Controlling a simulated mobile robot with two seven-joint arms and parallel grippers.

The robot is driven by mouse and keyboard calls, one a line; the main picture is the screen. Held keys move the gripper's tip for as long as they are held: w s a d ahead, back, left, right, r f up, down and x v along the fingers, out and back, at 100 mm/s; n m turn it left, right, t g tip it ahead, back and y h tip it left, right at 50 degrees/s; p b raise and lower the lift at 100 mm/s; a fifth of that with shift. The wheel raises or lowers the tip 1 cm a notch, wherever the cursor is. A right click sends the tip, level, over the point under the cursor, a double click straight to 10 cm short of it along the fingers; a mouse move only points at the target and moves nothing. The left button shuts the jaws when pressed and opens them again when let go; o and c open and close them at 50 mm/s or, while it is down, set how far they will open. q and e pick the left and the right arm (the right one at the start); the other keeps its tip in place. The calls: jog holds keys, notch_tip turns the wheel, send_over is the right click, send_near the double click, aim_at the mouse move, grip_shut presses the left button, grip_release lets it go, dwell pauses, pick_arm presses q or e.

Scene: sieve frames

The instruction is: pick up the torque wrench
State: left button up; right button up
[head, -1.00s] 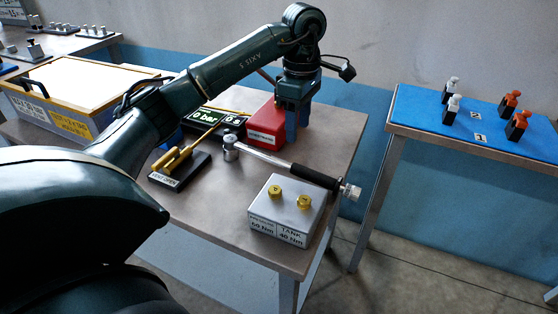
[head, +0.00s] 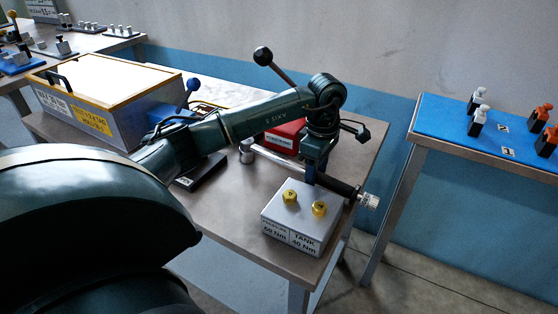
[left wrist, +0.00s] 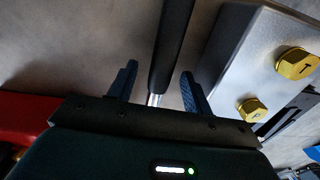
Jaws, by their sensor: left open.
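The torque wrench (head: 272,160) lies on the grey table, with a silver shaft, a black handle and a knurled silver end knob. My left gripper (head: 312,180) is over its handle, pointing down, with the jaws open. In the left wrist view the black handle (left wrist: 172,45) runs between the two blue fingers of my left gripper (left wrist: 158,85), with gaps on both sides. Whether the fingertips are down to handle height is hard to tell. My right gripper is out of view.
A grey box (head: 296,236) with two yellow caps stands close in front of the handle. A red box (head: 287,136) is behind the shaft. A lidded crate (head: 105,95) stands at left. A blue-topped table (head: 450,125) is at right, across a gap.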

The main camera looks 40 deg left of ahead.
pick_arm(q)
jog(key=shift+f, duration=0.9)
jog(key=shift+c, duration=0.2)
grip_shut()
jog(key=shift+r, duration=0.15)
